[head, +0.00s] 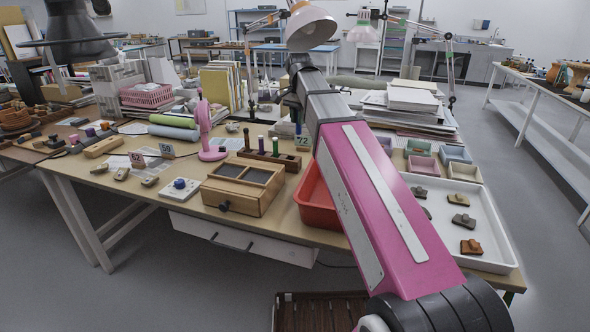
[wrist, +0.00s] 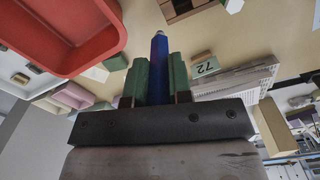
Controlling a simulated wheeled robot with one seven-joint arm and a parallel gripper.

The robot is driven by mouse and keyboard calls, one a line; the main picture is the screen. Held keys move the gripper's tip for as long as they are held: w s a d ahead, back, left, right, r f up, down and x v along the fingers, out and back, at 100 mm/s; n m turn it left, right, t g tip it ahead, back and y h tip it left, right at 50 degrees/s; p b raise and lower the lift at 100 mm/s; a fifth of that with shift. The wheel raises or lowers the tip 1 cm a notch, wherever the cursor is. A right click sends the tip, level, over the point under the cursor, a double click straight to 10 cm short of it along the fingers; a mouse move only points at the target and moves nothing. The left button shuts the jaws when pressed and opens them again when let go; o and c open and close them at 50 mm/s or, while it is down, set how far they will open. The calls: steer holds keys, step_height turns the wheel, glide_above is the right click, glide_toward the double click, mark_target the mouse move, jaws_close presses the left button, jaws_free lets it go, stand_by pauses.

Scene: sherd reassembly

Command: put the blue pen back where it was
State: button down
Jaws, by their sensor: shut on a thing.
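The blue pen (wrist: 160,55) is held between the two green fingers of my gripper (wrist: 158,78) in the wrist view, its silver tip sticking out beyond them. In the head view a small blue piece that looks like the pen (head: 298,128) shows below my wrist, near the 72 card. A wooden pen rack (head: 268,158) stands on the table to the left of it, with dark, purple and green pens upright in it. Part of what looks like the rack (wrist: 188,10) shows at the top of the wrist view. My fingertips are hidden by my arm in the head view.
A red tray (head: 314,208) lies right of a wooden box (head: 243,186). The number card 72 (wrist: 205,66) stands close to the pen. A pink stand (head: 208,135) is left of the rack. A white tray with sherds (head: 496,255) fills the table's right side.

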steer(key=s+a+f+m, duration=0.1)
steer(key=a+f+m, duration=0.15)
steer(key=a, duration=1.15)
steer(key=shift+m, duration=0.25)
steer(key=shift+w+d+f, duration=0.6)
steer(key=shift+d+f, duration=1.1)
steer(key=shift+d, duration=0.15)
steer(key=shift+w+d+f, duration=0.55)
steer(key=shift+d+f, duration=1.15)
steer(key=shift+d, duration=0.1)
steer(key=shift+w+d+f, duration=0.6)
steer(key=shift+d+f, duration=1.1)
steer(key=shift+d, duration=0.15)
steer(key=shift+f, duration=0.45)
steer(key=c, duration=1)
jaws_free()
steer(key=shift+c, duration=0.2)
steer(key=shift+r, duration=0.1)
step_height(320, 180, up, 13)
